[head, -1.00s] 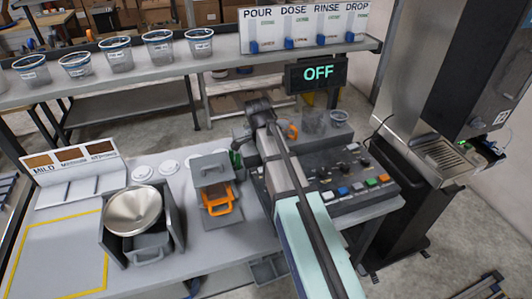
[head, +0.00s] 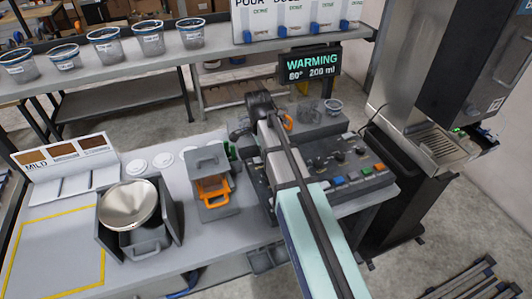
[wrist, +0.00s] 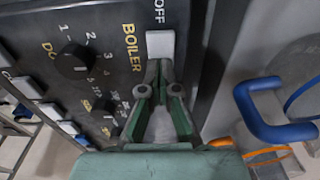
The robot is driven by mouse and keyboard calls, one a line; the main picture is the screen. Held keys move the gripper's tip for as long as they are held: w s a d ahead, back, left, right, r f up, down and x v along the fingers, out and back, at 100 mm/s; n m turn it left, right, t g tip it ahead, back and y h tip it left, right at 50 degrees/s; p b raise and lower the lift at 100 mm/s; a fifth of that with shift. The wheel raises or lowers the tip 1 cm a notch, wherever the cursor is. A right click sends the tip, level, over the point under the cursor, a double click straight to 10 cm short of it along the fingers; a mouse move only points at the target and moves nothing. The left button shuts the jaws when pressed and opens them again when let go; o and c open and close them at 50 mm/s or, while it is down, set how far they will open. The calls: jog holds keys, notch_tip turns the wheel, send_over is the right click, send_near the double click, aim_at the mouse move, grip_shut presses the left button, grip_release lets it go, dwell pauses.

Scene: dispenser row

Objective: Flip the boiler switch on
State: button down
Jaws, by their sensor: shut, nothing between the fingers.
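The boiler switch (wrist: 160,45) is a white rocker on the dark control panel (wrist: 95,35), between the word BOILER and the word OFF in the wrist view. My gripper (wrist: 160,70) is shut and empty, with its green fingers pointing at the switch. The fingertips are at the switch's near end and cover part of it. I cannot tell whether they touch it. In the head view my arm hides the switch. The display (head: 311,65) behind the panel reads WARMING, 80°, 200 ml. The panel also shows in the head view (head: 318,148).
Black knobs (wrist: 75,61) sit beside the switch. Coloured buttons (head: 352,176) line the panel's near edge. A blue handle (wrist: 270,125) is close to my gripper's right in the wrist view.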

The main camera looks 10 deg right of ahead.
aim_at(255, 160)
jog(key=shift+a, duration=0.2)
jog(key=shift+s+a+r+p, duration=0.15)
jog(key=shift+a+p, duration=0.15)
jog(key=shift+a, duration=0.4)
notch_tip(255, 160, up, 10)
jog(key=a+p, duration=0.1)
jog(key=p, duration=0.5)
jog(key=shift+a+p, duration=0.2)
jog(key=shift+p, duration=0.1)
